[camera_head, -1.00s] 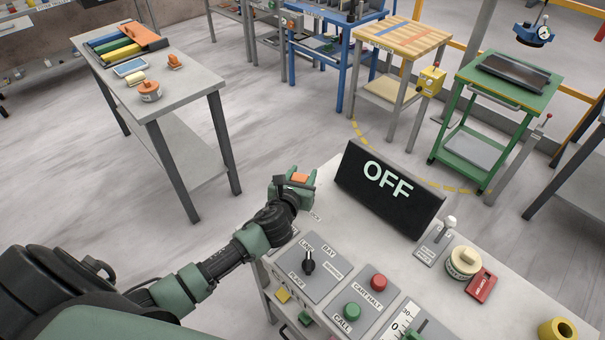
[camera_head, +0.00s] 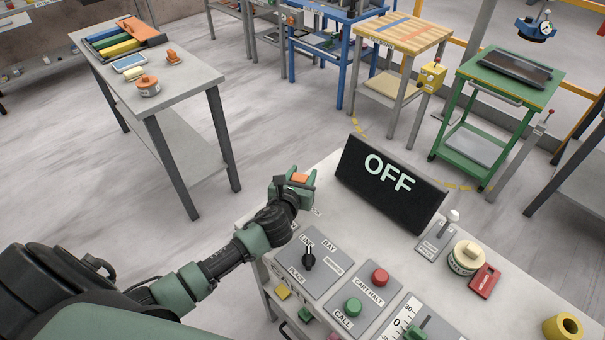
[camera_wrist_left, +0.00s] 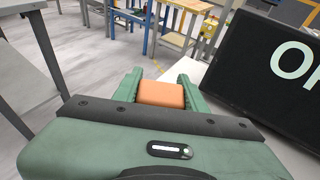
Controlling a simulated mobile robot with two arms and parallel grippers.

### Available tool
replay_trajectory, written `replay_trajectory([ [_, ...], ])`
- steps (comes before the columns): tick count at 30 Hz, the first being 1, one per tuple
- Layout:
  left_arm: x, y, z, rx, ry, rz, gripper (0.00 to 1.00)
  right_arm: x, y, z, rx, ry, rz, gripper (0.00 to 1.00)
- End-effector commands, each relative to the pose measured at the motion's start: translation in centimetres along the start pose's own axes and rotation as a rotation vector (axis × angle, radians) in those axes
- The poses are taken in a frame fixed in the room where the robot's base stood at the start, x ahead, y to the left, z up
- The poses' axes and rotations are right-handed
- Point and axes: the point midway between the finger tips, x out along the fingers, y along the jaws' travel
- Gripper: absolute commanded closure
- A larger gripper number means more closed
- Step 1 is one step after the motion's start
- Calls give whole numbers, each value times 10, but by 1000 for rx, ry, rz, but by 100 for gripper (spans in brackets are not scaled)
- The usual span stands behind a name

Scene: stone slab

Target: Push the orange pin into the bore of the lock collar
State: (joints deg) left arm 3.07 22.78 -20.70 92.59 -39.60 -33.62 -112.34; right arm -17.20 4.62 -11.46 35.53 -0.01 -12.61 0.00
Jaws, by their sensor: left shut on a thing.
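My left gripper (camera_head: 294,183) is at the far left edge of the grey bench, left of the black OFF sign. It is shut on an orange block-like piece, the orange pin (camera_head: 299,178). In the left wrist view the pin (camera_wrist_left: 161,94) sits between the two green fingers (camera_wrist_left: 158,88), and only its broad orange end shows. The lock collar is not clearly seen; a partly covered label beside the gripper ends in "CK", and my gripper hides what is under it. My right gripper is not in view.
The OFF sign (camera_head: 390,184) stands close to the right of the gripper. A knob panel (camera_head: 312,265), call buttons, a cream round part (camera_head: 466,258), a red tag (camera_head: 484,281) and a yellow ring (camera_head: 563,327) are on the bench. Open floor lies left.

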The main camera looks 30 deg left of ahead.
Motion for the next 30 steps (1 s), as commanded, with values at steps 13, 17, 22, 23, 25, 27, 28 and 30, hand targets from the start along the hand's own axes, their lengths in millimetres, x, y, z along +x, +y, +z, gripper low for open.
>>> replay_trajectory([
  [13,2,0,-4,-1,-1,0,33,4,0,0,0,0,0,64],
  [17,1,0,-5,0,1,0,33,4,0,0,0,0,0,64],
  [22,-9,0,-6,1,0,0,33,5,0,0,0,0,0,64],
  [23,-14,0,-6,1,0,-1,33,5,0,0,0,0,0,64],
  [25,-25,0,-6,1,1,-1,33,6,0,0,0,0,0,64],
  [27,-38,0,-6,1,0,-1,33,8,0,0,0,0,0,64],
  [28,-44,0,-6,1,0,-2,33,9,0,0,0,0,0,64],
  [30,-55,0,-6,0,1,-2,33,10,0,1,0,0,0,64],
])
